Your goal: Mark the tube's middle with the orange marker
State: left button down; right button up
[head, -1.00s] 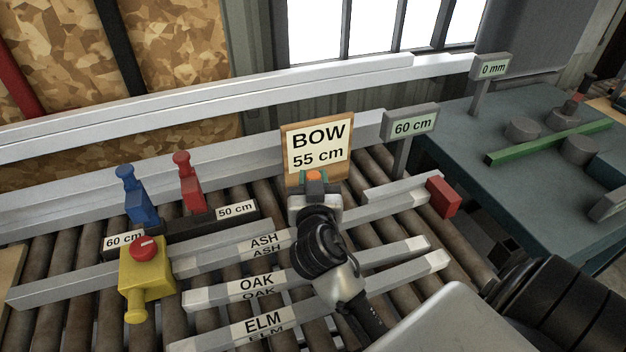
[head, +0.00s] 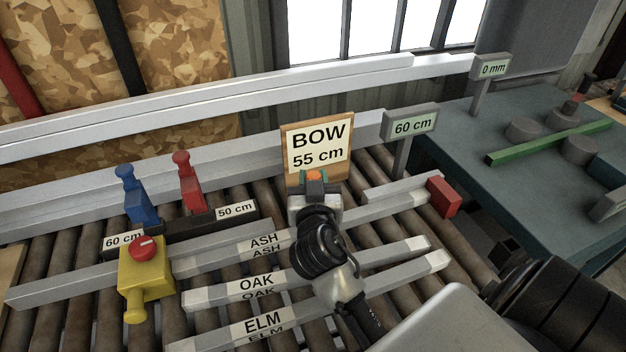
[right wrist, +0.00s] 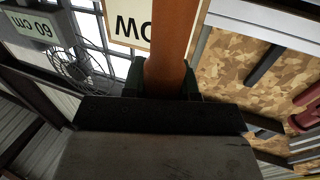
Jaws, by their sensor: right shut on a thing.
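My right gripper (head: 315,190) is in the middle of the head view, shut on the orange marker (head: 314,176), of which only a small orange part shows there. In the right wrist view the marker (right wrist: 172,50) is a long orange-brown shaft between the dark fingers. Grey bars labelled ASH (head: 220,258), OAK (head: 215,293) and ELM (head: 220,332) lie on the rollers; I cannot tell which is the tube. The gripper is over the ASH bar and hides part of it. I cannot tell whether the marker touches it. My left gripper is not in view.
A BOW 55 cm sign (head: 318,150) stands just behind the gripper. A yellow block with a red knob (head: 147,285) and a dark rail with blue (head: 138,195) and red (head: 188,182) handles are at left. A red block (head: 444,196) is at right, before a 60 cm sign (head: 411,123).

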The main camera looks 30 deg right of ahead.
jog(key=shift+f, duration=0.15)
notch_tip(320, 180, up, 7)
jog(key=p, duration=0.5)
jog(key=shift+p, duration=0.4)
dwell(0.5)
